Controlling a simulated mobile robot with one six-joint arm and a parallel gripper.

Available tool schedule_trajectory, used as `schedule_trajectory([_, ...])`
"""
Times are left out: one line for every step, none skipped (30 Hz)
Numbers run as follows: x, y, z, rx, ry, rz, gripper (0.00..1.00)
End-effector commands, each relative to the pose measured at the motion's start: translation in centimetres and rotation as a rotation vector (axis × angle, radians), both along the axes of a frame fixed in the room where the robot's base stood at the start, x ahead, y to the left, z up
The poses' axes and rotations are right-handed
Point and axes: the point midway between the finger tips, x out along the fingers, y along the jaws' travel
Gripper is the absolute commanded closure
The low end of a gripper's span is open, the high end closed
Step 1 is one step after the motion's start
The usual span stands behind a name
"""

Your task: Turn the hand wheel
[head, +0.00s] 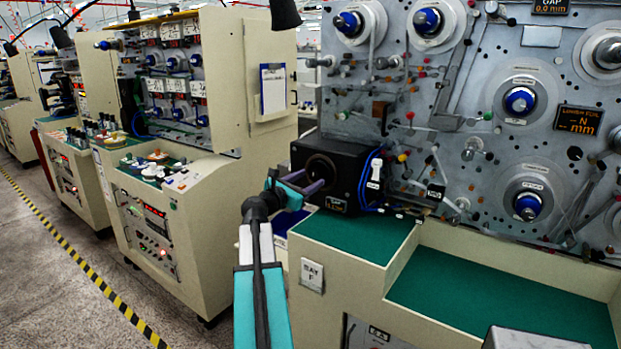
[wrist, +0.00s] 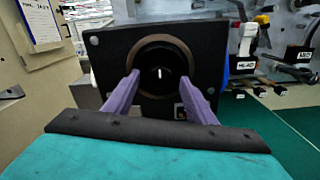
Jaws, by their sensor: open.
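A black box (head: 347,160) stands on the green top of the near machine. In its front face is a round dark wheel (wrist: 164,58) with a brownish rim and a short white mark, upright at the centre. I take this to be the hand wheel. It also shows in the head view (head: 320,166), partly behind my gripper. My gripper (wrist: 160,78) has two purple fingers, open and empty. In the wrist view they point at the box, one on each side of the wheel's lower half. I cannot tell whether they touch it.
The machine panel (head: 470,130) with blue-capped spindles rises right of the box. Small levers with labels, one white (wrist: 247,40), stand close right of the box. A cream cabinet with a clipboard (head: 273,88) is to the left. Green work surface (head: 480,295) lies in front.

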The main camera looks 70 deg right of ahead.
Motion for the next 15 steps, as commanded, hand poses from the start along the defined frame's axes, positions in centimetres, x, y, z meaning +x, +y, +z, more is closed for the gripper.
schedule_trajectory([-0.09, -0.56, 0.08, 0.0, 0.001, -0.001, 0.49])
schedule_trajectory([-0.17, -0.76, 0.07, 0.0, 0.001, -0.001, 0.49])
schedule_trajectory([-0.26, -0.99, 0.04, 0.0, 0.001, -0.001, 0.49])
schedule_trajectory([-0.31, -1.12, 0.03, 0.0, 0.001, -0.001, 0.49])
schedule_trajectory([-0.35, -1.22, 0.0, 0.0, 0.001, -0.001, 0.49])
schedule_trajectory([-0.39, -1.33, -0.01, 0.0, 0.001, -0.001, 0.49])
schedule_trajectory([-0.41, -1.38, -0.02, 0.0, 0.001, -0.001, 0.49])
schedule_trajectory([-0.42, -1.42, -0.02, 0.0, 0.0, -0.001, 0.49])
schedule_trajectory([-0.44, -1.45, -0.03, 0.0, 0.0, -0.001, 0.49])
schedule_trajectory([-0.44, -1.46, -0.04, 0.0, 0.0, -0.001, 0.49])
schedule_trajectory([-0.45, -1.44, -0.05, 0.0, 0.0, -0.001, 0.49])
schedule_trajectory([-0.45, -1.44, -0.05, 0.0, 0.0, -0.001, 0.49])
schedule_trajectory([-0.44, -1.43, -0.05, 0.0, 0.0, -0.001, 0.49])
schedule_trajectory([-0.44, -1.42, -0.05, 0.0, 0.0, -0.001, 0.49])
schedule_trajectory([-0.44, -1.42, -0.05, 0.0, 0.0, -0.001, 0.49])
